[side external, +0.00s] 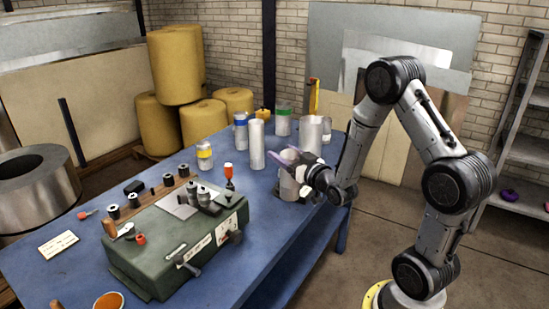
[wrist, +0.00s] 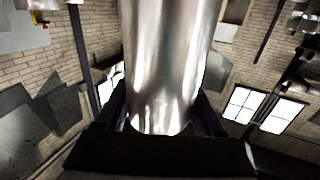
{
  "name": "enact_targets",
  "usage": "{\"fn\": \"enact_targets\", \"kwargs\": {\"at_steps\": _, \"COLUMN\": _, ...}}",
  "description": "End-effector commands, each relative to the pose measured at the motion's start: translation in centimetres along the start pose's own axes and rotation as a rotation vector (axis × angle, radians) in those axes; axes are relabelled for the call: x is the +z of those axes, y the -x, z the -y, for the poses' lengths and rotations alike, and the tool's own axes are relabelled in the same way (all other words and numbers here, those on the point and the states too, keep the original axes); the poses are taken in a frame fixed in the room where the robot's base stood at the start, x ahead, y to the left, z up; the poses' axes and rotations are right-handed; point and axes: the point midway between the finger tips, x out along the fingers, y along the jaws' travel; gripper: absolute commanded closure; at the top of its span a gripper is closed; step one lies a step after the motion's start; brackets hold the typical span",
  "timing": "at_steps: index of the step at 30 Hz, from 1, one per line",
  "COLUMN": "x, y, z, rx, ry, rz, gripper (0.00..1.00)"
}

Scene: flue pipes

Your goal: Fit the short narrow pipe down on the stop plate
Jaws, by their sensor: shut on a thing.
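My gripper (side external: 298,170) is shut on a short silvery pipe (side external: 289,188) near the right edge of the blue table. The pipe looks upright, and the fingers hide part of its upper half. In the wrist view the shiny pipe (wrist: 170,60) fills the middle between the two dark fingers. A dark edge shows low beside the held pipe; I cannot tell whether it is the stop plate or whether the pipe touches it. A tall narrow pipe (side external: 257,146) and a wider pipe (side external: 312,136) stand close behind.
A green toolbox-like block (side external: 175,240) with small parts on top takes up the table's (side external: 270,235) front left. Jars with yellow (side external: 204,154), blue (side external: 241,130) and green (side external: 284,118) bands stand towards the back. Bare table lies between the block and my gripper.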

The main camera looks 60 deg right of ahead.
Motion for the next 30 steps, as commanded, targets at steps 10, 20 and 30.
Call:
{"fn": "enact_targets", "kwargs": {"at_steps": 10, "x": -1.9, "y": 4.1, "z": 0.3, "rx": 0.0, "ry": 0.0, "rz": -0.003, "gripper": 1.0}}
{"fn": "enact_targets", "kwargs": {"at_steps": 20, "x": -2.6, "y": -0.5, "z": 1.7, "rx": -0.069, "ry": 0.001, "rz": -0.009, "gripper": 1.0}}
{"fn": "enact_targets", "kwargs": {"at_steps": 30, "x": -8.2, "y": -11.1, "z": 11.1, "rx": -0.288, "ry": 0.001, "rz": -0.009, "gripper": 1.0}}
